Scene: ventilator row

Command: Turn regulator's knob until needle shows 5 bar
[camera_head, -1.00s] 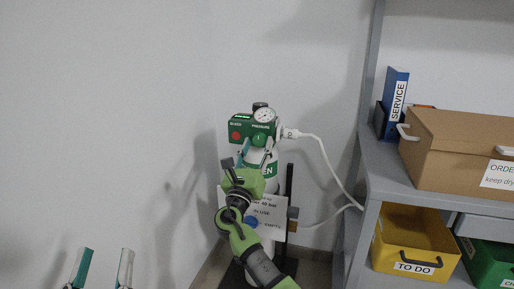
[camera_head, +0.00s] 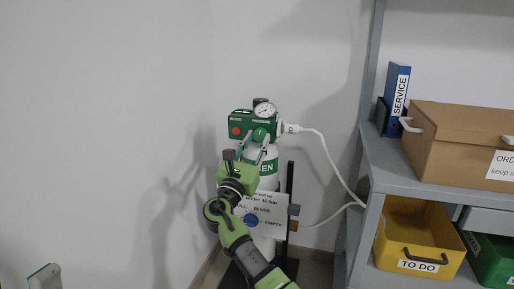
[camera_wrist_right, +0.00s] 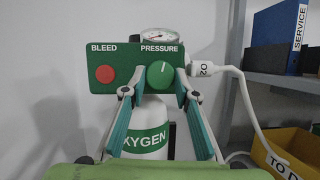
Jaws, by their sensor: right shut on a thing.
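The regulator (camera_head: 241,124) is a green block on top of a white oxygen cylinder (camera_head: 268,181). Its green PRESSURE knob (camera_wrist_right: 160,74) faces me, with a white mark near the top. A round white gauge (camera_head: 265,110) sits above it; in the right wrist view the gauge (camera_wrist_right: 162,35) is partly cut off. The needle is too small to read surely. My right gripper (camera_wrist_right: 160,77) is shut on the knob, a finger on each side. It also shows in the head view (camera_head: 254,143). Only a fingertip of my left gripper (camera_head: 43,278) shows at the bottom left.
A red BLEED button (camera_wrist_right: 105,74) is left of the knob. A white hose (camera_head: 328,158) leaves the regulator's right side. A sign (camera_head: 262,212) hangs before the cylinder. A grey shelf (camera_head: 376,165) with a cardboard box (camera_head: 450,145) and yellow bin (camera_head: 395,245) stands right.

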